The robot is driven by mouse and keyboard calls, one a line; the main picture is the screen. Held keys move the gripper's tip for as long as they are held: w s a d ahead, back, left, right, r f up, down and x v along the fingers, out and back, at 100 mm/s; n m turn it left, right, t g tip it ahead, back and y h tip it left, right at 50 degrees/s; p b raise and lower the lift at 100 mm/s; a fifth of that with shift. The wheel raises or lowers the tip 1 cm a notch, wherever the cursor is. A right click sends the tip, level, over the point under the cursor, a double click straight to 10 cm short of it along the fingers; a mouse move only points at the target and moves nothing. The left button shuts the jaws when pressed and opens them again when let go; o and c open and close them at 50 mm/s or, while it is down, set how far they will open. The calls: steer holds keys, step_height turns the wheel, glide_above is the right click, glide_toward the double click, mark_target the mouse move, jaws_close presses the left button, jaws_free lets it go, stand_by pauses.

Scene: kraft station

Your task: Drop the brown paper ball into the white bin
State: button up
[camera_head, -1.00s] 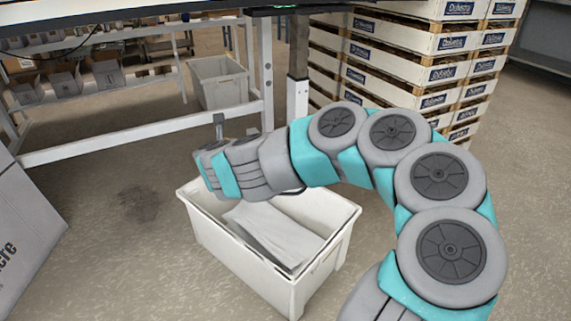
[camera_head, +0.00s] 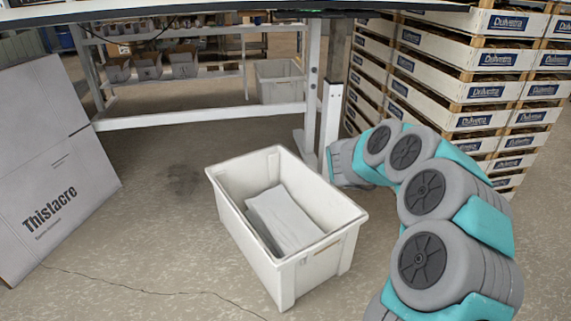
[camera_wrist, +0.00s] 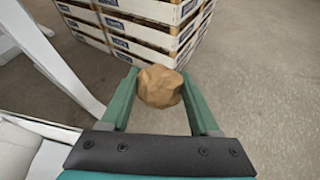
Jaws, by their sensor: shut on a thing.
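The brown paper ball (camera_wrist: 160,87) is held between the two green fingers of my gripper (camera_wrist: 158,92) in the wrist view. My gripper is shut on it, with floor and stacked crates beyond. The white bin (camera_head: 232,215) stands on the floor in the middle of the head view, with a grey-white block (camera_head: 284,219) lying inside. My arm reaches past the right side of the bin. The gripper and ball are hidden behind my arm in the head view. A white surface, perhaps the bin, shows at the wrist view's lower left.
A white table leg (camera_head: 331,120) stands behind the bin, under a table edge. Stacked crates (camera_head: 470,90) are at the right rear; they also show in the wrist view (camera_wrist: 150,32). A large grey carton (camera_head: 55,190) leans at left. Another white bin (camera_head: 280,82) is farther back.

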steer(key=w+a+f+n+y, duration=0.1)
steer(key=w+a+f, duration=0.2)
steer(key=a, duration=0.8)
steer(key=w+a+f+t+b, duration=0.1)
steer(key=w+a+f, duration=0.2)
steer(key=a, duration=0.7)
steer(key=w+a+f+n+y, duration=0.1)
steer(key=w+a+f, duration=0.15)
steer(key=a, duration=0.85)
steer(key=shift+m, duration=0.3)
steer(key=shift+s+d+f, duration=0.1)
steer(key=shift+d+f, duration=0.05)
steer(key=shift+f, duration=1.3)
steer(key=shift+d+f, duration=0.15)
steer(key=shift+f, duration=1.25)
steer(key=o, duration=1.4)
